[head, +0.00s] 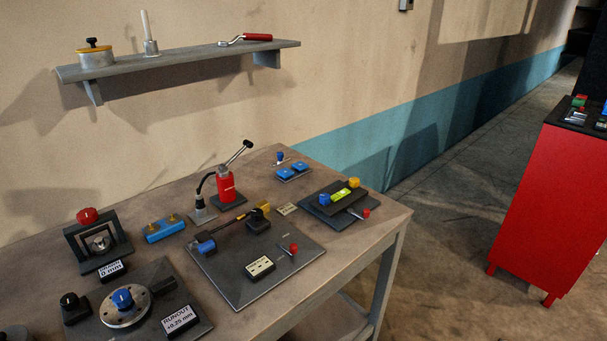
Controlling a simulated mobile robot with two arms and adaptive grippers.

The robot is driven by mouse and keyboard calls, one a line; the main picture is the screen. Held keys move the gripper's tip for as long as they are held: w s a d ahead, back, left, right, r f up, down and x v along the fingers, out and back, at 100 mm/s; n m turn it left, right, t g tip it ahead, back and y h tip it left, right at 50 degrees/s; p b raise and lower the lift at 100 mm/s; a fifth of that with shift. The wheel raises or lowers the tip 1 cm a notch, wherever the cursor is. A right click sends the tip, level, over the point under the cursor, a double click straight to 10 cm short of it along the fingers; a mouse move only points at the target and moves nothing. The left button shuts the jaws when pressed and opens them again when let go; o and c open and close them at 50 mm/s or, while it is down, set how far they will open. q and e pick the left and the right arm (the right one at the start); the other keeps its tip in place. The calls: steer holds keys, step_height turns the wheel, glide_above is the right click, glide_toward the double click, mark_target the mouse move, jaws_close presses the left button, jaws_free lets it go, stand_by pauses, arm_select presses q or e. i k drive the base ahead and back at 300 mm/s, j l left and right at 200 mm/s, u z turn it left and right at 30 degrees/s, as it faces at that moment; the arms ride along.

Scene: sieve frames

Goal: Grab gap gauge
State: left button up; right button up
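I cannot tell for sure which item is the gap gauge. A black bar with a blue end and a yellow end (234,224) lies on a dark grey plate (228,279) on the workbench. A small display box (260,267) and a red-knobbed lever (288,251) are on the same plate. A metal tool with a red handle (246,39) lies on the wall shelf. Neither of my grippers shows in the head view.
The workbench (331,266) also bears a runout dial with a blue knob (122,299), a red press (227,188), a blue block (164,231) and a black fixture (340,199). The shelf (190,61) is above it. A red cabinet (552,205) stands right, across open floor.

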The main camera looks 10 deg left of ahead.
mark_target(279, 154)
steer(key=i+l, duration=0.6)
steer(key=i, duration=0.15)
steer(key=i+l, duration=0.65)
steer(key=i, duration=0.15)
steer(key=i+l+u, duration=0.75)
steer(key=l+u, duration=0.25)
